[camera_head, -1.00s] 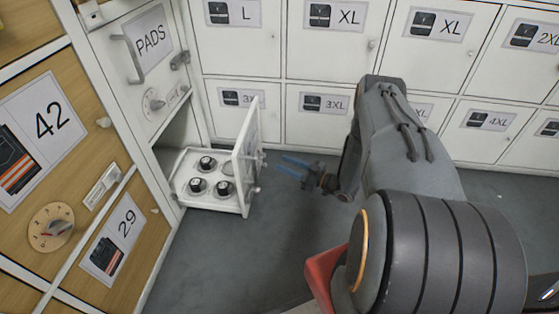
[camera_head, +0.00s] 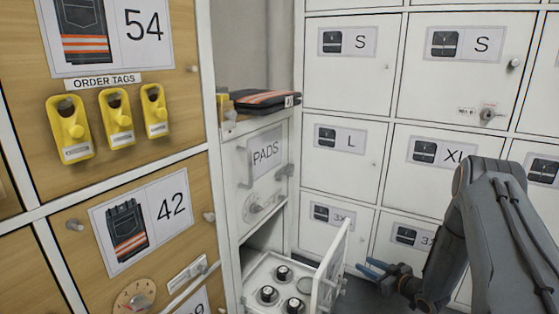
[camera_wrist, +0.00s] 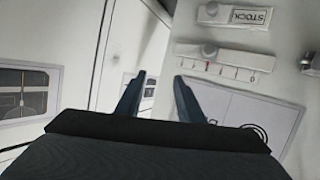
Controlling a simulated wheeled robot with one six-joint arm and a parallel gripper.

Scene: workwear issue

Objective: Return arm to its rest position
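My arm (camera_head: 480,230) reaches in from the right in the head view, bent downward. My gripper (camera_head: 368,270) is at its low end, just right of the open small white door (camera_head: 332,268), with a small gap seeming to lie between them. In the wrist view the two blue-grey fingers (camera_wrist: 160,95) stand apart with nothing between them. The gripper is open and empty.
A pulled-out white tray (camera_head: 255,287) with three black-and-white round items sits below the PADS door (camera_head: 264,160). White lockers (camera_head: 345,165) stand behind my arm. A folded dark garment (camera_head: 265,102) lies on the ledge. Yellow order tags (camera_head: 118,120) hang left.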

